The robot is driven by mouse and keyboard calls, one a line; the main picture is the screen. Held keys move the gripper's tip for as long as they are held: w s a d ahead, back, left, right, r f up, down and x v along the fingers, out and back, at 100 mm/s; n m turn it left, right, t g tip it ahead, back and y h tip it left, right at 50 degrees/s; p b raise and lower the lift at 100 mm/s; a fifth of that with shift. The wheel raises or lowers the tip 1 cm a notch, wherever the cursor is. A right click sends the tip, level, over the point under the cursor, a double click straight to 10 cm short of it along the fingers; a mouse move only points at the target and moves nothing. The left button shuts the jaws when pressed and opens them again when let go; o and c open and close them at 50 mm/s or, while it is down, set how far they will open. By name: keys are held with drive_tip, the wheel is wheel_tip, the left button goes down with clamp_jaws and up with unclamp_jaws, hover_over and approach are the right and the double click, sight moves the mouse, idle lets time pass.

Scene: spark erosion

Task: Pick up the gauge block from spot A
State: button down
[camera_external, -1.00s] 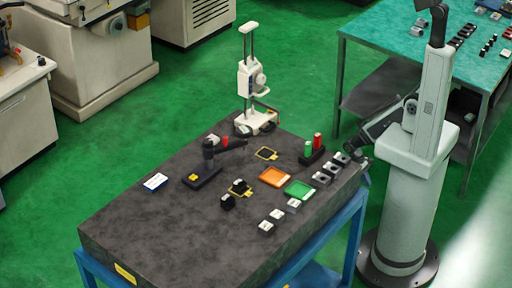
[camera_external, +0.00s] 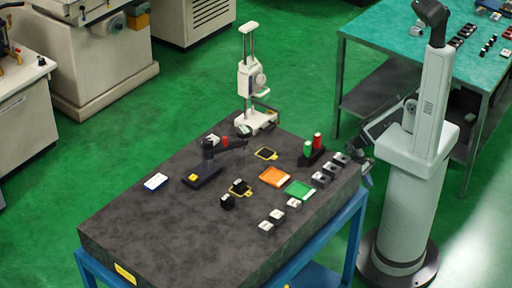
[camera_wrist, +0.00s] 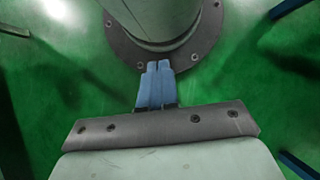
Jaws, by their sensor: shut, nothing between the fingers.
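My gripper (camera_wrist: 159,68) is shut and empty in the wrist view, its two blue fingers together above my own base and the green floor. In the external view my gripper (camera_external: 366,178) is at the right edge of the dark granite table (camera_external: 160,235), apart from the objects on it. Two yellow-outlined square spots lie on the table. The far one (camera_external: 267,154) looks empty; a small dark block (camera_external: 239,186) stands on the near one. Spot letters are too small to read, so I cannot tell which is spot A or which piece is the gauge block.
An orange tray (camera_external: 274,177) and a green tray (camera_external: 300,190) lie mid-right. Several small grey blocks line the right edge. A tall white height gauge (camera_external: 250,85) stands at the back. The table's front left is clear.

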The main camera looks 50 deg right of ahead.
drive_tip(key=c, duration=1.9)
unclamp_jaws()
drive_tip(key=o, duration=1.3)
